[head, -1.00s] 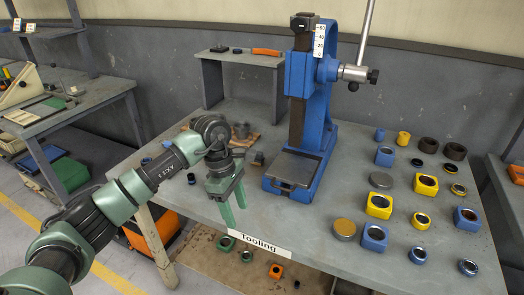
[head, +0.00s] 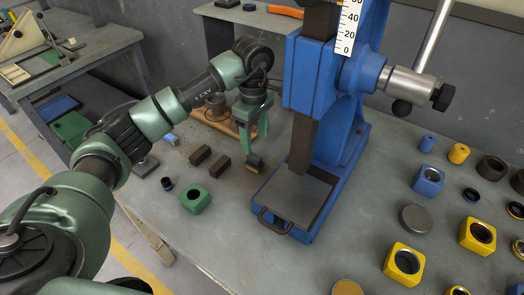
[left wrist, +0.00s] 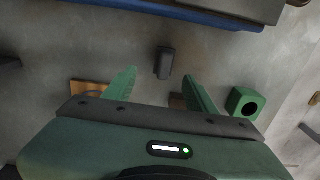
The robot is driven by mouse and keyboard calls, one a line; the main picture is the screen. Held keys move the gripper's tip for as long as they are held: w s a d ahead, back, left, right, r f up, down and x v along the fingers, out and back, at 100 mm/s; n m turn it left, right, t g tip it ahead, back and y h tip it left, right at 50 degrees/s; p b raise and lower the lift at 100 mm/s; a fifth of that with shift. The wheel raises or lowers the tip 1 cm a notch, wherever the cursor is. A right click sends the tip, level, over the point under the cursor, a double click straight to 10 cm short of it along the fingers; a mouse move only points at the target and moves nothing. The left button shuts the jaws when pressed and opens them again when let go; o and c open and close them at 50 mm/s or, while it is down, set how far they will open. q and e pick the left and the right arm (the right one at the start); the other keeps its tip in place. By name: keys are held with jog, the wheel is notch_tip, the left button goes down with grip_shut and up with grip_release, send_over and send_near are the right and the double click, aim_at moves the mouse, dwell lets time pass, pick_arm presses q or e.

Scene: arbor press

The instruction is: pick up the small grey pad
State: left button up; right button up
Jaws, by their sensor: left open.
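The small grey pad (head: 254,162) lies on the table left of the blue press, just below my left gripper's fingers in the head view. My left gripper (head: 253,143) points down with its green fingers apart and empty. In the left wrist view the dark grey pad (left wrist: 165,63) shows between and slightly beyond the two fingertips (left wrist: 159,74), with space on both sides. I cannot tell the exact height of the fingers above the table. My right gripper is not in view.
The blue press (head: 330,110) with its base plate (head: 297,195) and handle stands close right of the pad. Two brown blocks (head: 200,155) (head: 220,167) and a green block (head: 195,199) lie to the left.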

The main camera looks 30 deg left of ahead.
aim_at(254, 155)
pick_arm(q)
jog(key=shift+s+f+p, duration=0.25)
jog(key=shift+f+p, duration=0.05)
jog(key=shift+f, duration=0.35)
jog(key=shift+s+f+p, duration=0.2)
jog(key=shift+f+p, duration=0.05)
jog(key=shift+f, duration=0.35)
notch_tip(254, 155, down, 4)
jog(key=shift+d+r+p, duration=0.1)
jog(key=shift+p, duration=0.7)
jog(key=shift+f, duration=0.5)
jog(key=c, duration=1)
grip_shut()
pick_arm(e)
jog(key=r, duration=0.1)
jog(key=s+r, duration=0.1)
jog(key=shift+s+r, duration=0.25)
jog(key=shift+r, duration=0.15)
